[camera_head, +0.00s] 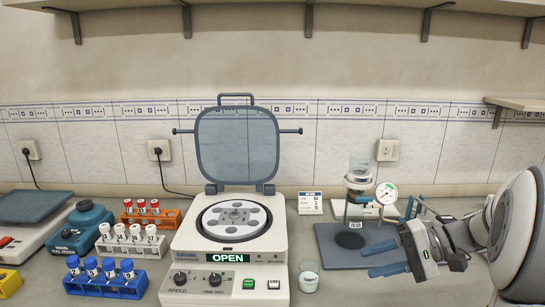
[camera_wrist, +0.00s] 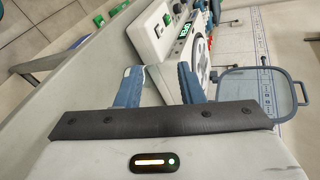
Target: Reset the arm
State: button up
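My gripper (camera_head: 370,262) is at the right of the head view, above the bench beside the dark mat, with its blue fingers pointing left toward the centrifuge. In the wrist view its two blue fingers (camera_wrist: 160,72) stand apart with nothing held between them, so it is open and empty. The arm comes in from the right edge of the head view.
The centrifuge (camera_head: 224,276) has its lid (camera_head: 237,145) raised and reads OPEN. A filtration setup (camera_head: 360,184) with a gauge is behind my gripper. Tube racks (camera_head: 105,286) stand at left; a shelf (camera_head: 250,16) hangs above.

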jog(key=s+a+n+h+p, duration=0.2)
jog(key=s+a+h, duration=0.1)
jog(key=s+h, duration=0.3)
jog(key=s+a+f+n+h+p, duration=0.1)
jog(key=s+a+n+h+p, duration=0.1)
jog(key=s+h, duration=0.4)
jog(key=shift+s+a+f+t+h+p, duration=0.3)
jog(key=shift+s+a+h+p, duration=0.1)
jog(key=shift+s+a+p, duration=0.35)
